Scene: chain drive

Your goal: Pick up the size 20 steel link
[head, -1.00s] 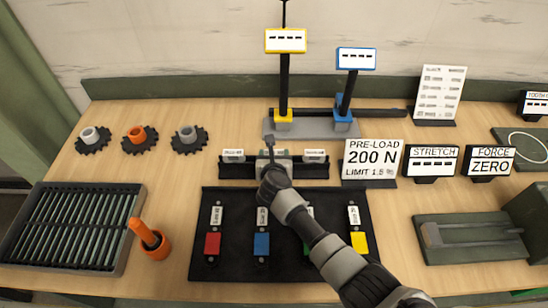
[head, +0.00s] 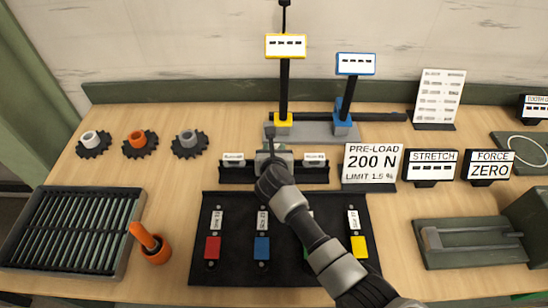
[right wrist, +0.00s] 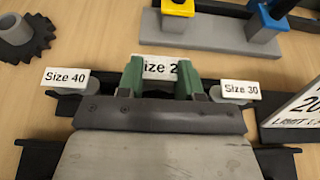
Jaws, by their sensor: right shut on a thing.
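My right gripper (right wrist: 160,80) is shut on the middle piece of the link rack, whose white label (right wrist: 160,68) reads "ize 2", its last part covered by a green finger. The piece itself is mostly hidden between the fingers. To its left is a link with a "Size 40" label (right wrist: 66,77), to its right one with a "Size 30" label (right wrist: 240,90). In the head view my right gripper (head: 272,158) is over the middle of the black rack (head: 315,174). I cannot tell whether the held piece is clear of the rack. My left gripper is not in view.
A black board (head: 235,275) with coloured blocks lies in front of the rack. The yellow (head: 283,85) and blue (head: 345,95) posts stand behind it. The pre-load sign (head: 373,163) is close on the right. Gears (head: 188,144) and an orange holder (head: 155,249) are left.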

